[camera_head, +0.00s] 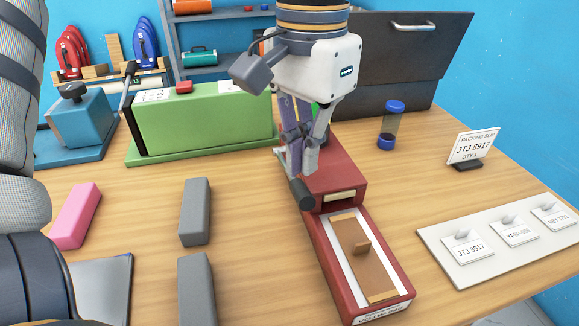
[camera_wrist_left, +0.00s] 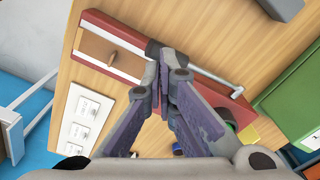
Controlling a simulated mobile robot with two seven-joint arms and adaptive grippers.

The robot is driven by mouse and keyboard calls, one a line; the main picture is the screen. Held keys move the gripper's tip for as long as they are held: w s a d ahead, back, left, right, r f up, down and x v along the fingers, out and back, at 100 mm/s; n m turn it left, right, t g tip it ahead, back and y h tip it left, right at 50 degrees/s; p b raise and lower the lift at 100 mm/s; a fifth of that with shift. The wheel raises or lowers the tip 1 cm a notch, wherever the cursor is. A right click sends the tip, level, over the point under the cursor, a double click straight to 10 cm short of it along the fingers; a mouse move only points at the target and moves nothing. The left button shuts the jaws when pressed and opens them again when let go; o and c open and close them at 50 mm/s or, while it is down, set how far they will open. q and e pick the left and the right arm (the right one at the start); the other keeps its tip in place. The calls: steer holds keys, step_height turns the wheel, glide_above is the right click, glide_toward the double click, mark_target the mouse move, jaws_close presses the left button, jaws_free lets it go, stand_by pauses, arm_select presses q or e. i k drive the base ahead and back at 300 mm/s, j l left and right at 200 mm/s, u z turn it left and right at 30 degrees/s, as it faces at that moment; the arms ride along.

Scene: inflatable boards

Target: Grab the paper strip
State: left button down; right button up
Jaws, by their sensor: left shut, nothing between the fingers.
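My left gripper (camera_head: 299,160) is shut and empty, pointing down above the back part of a red device (camera_head: 345,182). In the left wrist view its fingertips (camera_wrist_left: 166,66) meet close to a dark knob (camera_wrist_left: 153,48) on the device's grey lever; contact cannot be told. The device's front tray holds a brown plate (camera_head: 354,247) with a small handle, framed by white strip-like edges (camera_head: 336,257). White tags with printed codes, such as JTJ 8917 (camera_head: 470,250), lie on a pale board (camera_head: 446,262) at right. I cannot tell which piece is the paper strip. My right gripper is not in view.
A packing slip sign (camera_head: 473,146) and a blue-capped jar (camera_head: 392,125) stand right of the device. A green machine (camera_head: 205,122) stands behind left. Grey blocks (camera_head: 195,211) and a pink block (camera_head: 76,216) lie at left. Wood between the device and tag board is clear.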

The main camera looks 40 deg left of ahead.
mark_target(376, 285)
steer(key=k+l, duration=1.15)
steer(key=k, duration=0.15)
